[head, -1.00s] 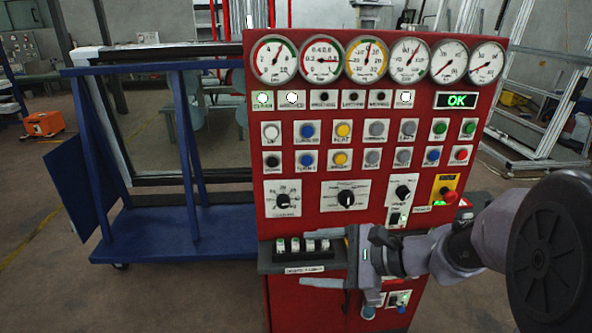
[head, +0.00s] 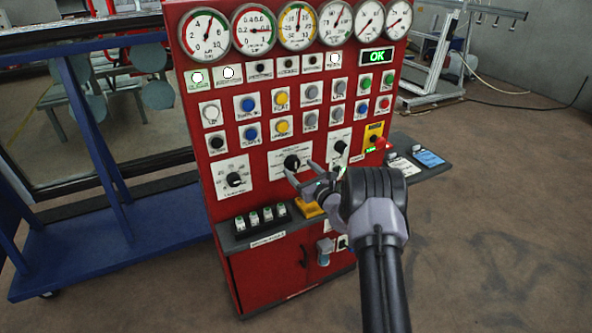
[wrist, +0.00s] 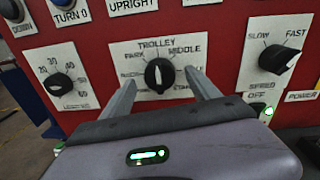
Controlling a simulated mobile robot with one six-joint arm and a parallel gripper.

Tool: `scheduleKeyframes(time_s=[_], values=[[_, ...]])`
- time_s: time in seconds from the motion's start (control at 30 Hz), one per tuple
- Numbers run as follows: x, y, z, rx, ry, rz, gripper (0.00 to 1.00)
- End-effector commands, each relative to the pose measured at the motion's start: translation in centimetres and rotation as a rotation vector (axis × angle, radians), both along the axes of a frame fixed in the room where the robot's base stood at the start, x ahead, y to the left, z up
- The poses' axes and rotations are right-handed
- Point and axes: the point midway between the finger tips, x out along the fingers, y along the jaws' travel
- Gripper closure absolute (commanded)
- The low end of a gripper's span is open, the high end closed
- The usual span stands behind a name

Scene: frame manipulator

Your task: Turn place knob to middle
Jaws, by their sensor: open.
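The place knob (wrist: 159,75) is a round black knob on a white label plate, with words such as PARK, TROLLEY and MIDDLE around it. Its white mark points about straight up, towards TROLLEY; MIDDLE is at the upper right. In the head view the knob (head: 292,162) is on the red panel (head: 215,180), under the rows of buttons. My gripper (wrist: 159,79) is open and empty, its two fingers pointing at the panel, one to each side of the knob. Whether the fingertips reach past the knob's face or touch it, I cannot tell.
A numbered knob (wrist: 62,86) is to the left and a SLOW/FAST speed knob (wrist: 279,59) to the right. A shelf with several small switches (head: 260,216) juts out below. A red emergency button (head: 381,144) is at the right.

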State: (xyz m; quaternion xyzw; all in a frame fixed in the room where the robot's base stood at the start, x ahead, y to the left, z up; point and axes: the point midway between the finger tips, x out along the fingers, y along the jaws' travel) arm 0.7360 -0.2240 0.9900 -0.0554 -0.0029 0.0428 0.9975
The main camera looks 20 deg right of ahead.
Motion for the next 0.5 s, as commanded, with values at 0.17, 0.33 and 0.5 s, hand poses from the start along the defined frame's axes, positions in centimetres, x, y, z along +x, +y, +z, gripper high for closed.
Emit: scheduleKeyframes(time_s=[0.17, 0.33, 0.5], values=[[2.3, 0.2, -0.1, -0.001, -0.001, 0.001, 0.29], [2.9, 0.3, 0.0, 0.000, 0.001, 0.001, 0.29], [2.9, 0.3, 0.0, 0.000, 0.001, 0.001, 0.29]])
